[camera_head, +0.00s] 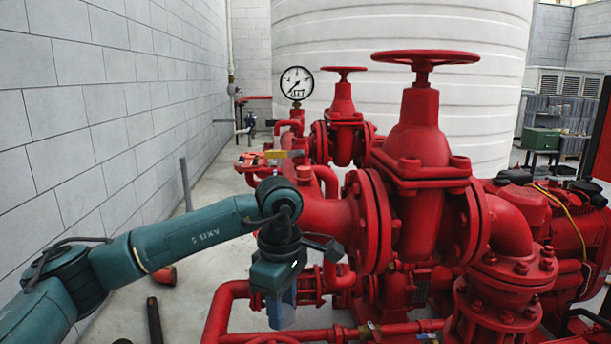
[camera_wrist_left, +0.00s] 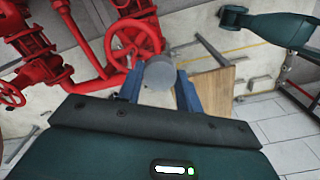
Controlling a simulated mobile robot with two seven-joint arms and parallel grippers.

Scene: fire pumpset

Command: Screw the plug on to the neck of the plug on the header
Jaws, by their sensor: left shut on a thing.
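My left gripper (camera_head: 282,300) points down in front of the red header pipework (camera_head: 325,212) in the head view. Its blue fingers are shut on a grey round plug, which shows at the fingertips in the left wrist view (camera_wrist_left: 160,71) and partly below the gripper in the head view (camera_head: 281,316). The plug is held in the air, apart from the pipework as far as I can see. I cannot make out the neck on the header. My right gripper is in neither view.
A large red valve (camera_head: 418,135) with a handwheel stands right of the arm. A pressure gauge (camera_head: 297,83) stands behind. Low red pipes (camera_head: 225,306) run below and beside the gripper. A grey block wall (camera_head: 80,110) bounds the left, with some clear floor before it.

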